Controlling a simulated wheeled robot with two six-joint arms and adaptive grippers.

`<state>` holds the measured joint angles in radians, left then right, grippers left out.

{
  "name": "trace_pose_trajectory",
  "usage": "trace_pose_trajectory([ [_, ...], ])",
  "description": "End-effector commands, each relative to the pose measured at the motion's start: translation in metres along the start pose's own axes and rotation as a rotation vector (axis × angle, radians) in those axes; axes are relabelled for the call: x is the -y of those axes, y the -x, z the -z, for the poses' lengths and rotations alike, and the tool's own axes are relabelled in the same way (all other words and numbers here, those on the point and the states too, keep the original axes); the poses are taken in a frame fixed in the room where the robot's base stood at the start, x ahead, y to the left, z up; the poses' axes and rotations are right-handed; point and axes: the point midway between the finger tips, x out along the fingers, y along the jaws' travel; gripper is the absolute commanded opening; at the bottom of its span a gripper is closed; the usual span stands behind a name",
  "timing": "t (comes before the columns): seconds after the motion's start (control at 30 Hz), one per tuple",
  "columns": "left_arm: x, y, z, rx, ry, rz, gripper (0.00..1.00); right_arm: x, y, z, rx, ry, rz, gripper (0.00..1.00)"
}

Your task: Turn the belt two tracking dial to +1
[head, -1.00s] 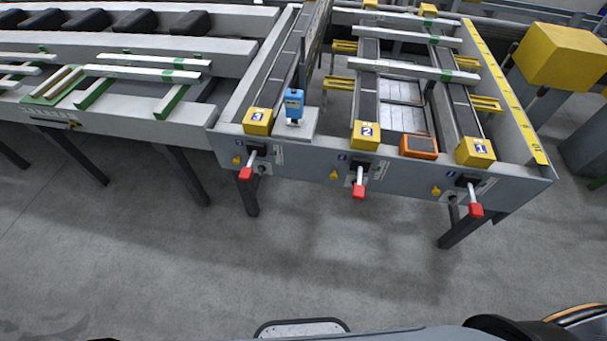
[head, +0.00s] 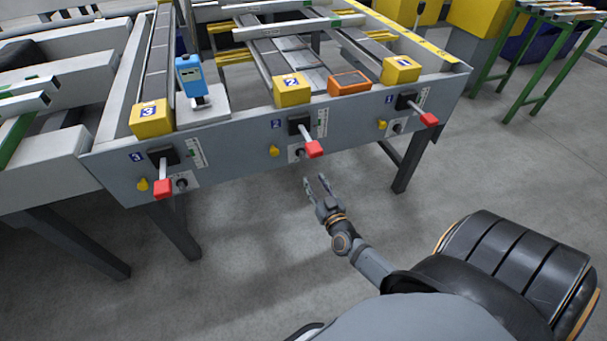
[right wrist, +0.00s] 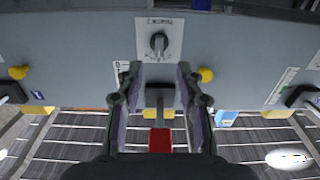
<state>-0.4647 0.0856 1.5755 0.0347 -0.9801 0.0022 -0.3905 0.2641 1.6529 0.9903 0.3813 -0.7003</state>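The belt two tracking dial (head: 300,153) is a small black knob on a white plate, on the front panel below the yellow block marked 2 (head: 292,90). In the right wrist view the dial (right wrist: 158,43) shows upside down at the top middle; its setting is too small to read. The red-handled lever of belt two (head: 314,149) sticks out beside it. My right gripper (head: 315,179) is open and empty, in front of and below the panel. In the right wrist view its fingers (right wrist: 159,75) are apart, with the dial beyond them. My left gripper is out of view.
Red-handled levers of belt three (head: 163,187) and belt one (head: 429,120) stick out from the same panel. A yellow knob (head: 274,151) sits left of the dial. A blue device (head: 190,76) and an orange box (head: 349,82) stand above. The floor before the panel is clear.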

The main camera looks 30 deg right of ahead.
Motion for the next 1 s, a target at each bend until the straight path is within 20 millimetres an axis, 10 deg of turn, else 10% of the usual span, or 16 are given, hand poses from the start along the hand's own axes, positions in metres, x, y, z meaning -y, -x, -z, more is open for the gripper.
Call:
trace_pose_trajectory([
  [0.27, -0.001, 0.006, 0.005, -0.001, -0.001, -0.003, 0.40, 0.000, -0.012, 0.010, -0.026, -0.009, -0.008, 0.37],
  [0.7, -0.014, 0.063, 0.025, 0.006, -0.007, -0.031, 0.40, -0.001, -0.095, 0.009, -0.024, -0.010, -0.007, 0.37],
  [1.0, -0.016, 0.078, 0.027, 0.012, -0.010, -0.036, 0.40, -0.001, -0.107, 0.011, -0.021, -0.008, -0.006, 0.37],
])
